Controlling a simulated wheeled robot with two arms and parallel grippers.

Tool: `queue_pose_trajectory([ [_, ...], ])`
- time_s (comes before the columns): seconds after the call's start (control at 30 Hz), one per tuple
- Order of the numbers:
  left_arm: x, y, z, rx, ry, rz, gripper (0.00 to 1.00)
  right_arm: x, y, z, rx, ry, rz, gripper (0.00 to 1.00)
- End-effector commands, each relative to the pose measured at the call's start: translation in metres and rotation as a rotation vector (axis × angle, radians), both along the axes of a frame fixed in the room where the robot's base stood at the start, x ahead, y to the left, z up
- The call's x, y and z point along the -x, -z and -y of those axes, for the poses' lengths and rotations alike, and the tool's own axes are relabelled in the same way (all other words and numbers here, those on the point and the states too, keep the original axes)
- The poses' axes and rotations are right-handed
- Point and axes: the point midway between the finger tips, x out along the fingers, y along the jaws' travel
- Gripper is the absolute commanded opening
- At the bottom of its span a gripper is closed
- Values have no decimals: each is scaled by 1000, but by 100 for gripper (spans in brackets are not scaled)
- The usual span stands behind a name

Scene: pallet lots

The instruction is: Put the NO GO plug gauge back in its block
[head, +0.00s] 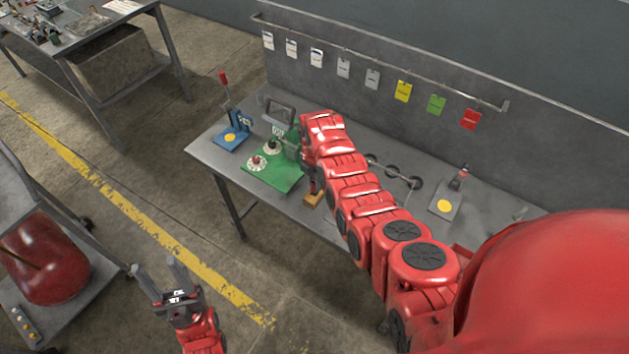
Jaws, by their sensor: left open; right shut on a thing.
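My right arm reaches over the workbench (225,160), and its wrist hides most of the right gripper (316,184). My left gripper (163,275) is open and empty, over the floor in front of the bench.
A green plate (285,181) with two round white dials lies left of the block. A blue stand (232,137) with a red handle is further left. A grey plate (446,198) with a yellow dot stands right. Coloured tags (403,91) hang from a rail behind.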

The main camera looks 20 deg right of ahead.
Motion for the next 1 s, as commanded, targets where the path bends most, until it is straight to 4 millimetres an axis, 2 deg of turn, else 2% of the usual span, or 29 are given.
queue_pose_trajectory([
  [0.47,0,9,0,0,0,0,50,0,12,0,0,0,1,0],
  [0.5,0,9,0,0,0,0,50,0,11,0,0,0,1,34],
  [0.63,0,9,0,0,0,0,50,0,11,0,0,0,0,58],
  [0.9,0,9,0,0,0,0,50,0,11,0,0,0,0,59],
  [1.0,0,4,0,0,0,0,50,0,5,0,0,0,0,59],
])
